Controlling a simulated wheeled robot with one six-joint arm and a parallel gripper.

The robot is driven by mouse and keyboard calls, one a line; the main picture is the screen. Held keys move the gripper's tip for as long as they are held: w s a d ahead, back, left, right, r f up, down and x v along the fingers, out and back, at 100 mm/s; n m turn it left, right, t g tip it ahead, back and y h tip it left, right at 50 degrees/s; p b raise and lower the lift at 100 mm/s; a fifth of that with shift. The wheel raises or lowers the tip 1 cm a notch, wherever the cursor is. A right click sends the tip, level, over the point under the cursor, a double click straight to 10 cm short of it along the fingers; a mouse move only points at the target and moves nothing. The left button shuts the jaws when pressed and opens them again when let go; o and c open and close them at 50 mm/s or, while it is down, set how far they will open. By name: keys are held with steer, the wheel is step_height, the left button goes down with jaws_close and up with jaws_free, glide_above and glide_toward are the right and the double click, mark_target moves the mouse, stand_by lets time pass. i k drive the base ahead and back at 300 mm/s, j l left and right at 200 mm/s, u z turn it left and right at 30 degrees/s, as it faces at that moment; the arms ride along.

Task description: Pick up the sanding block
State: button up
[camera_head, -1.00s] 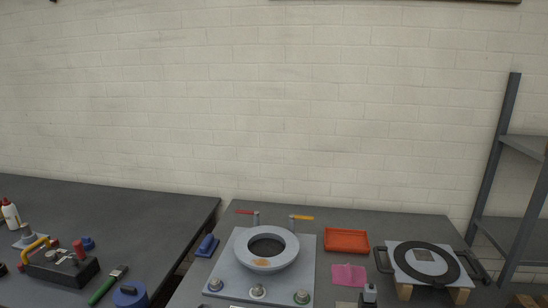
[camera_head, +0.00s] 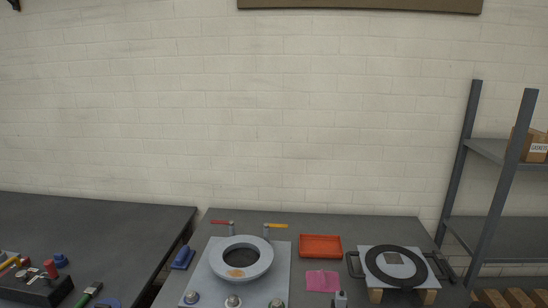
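A blue block-like thing with a greyish base (camera_head: 183,257), which looks like the sanding block, lies at the left edge of the right-hand table, beside the grey plate (camera_head: 214,284). It is small in the picture, so its details are hard to make out. Nothing is touching it from above. My gripper is not in view.
A grey ring (camera_head: 258,269) sits on the plate among upright fittings. To its right are an orange tray (camera_head: 321,240), a pink cloth (camera_head: 322,281) and a black ring (camera_head: 420,273) on a raised board. A gap separates the left table (camera_head: 90,220). A shelf rack (camera_head: 490,225) stands right.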

mark_target(183, 261)
steer(key=i+j, duration=0.15)
steer(key=j, duration=0.2)
steer(key=i+j, duration=0.1)
steer(key=j, duration=0.3)
steer(key=i+j+z, duration=0.1)
steer(key=j, duration=0.25)
steer(key=i+j, duration=0.15)
steer(key=j, duration=0.2)
steer(key=i+j, duration=0.1)
steer(key=j, duration=0.3)
steer(key=i+j+z, duration=0.1)
steer(key=j, duration=0.25)
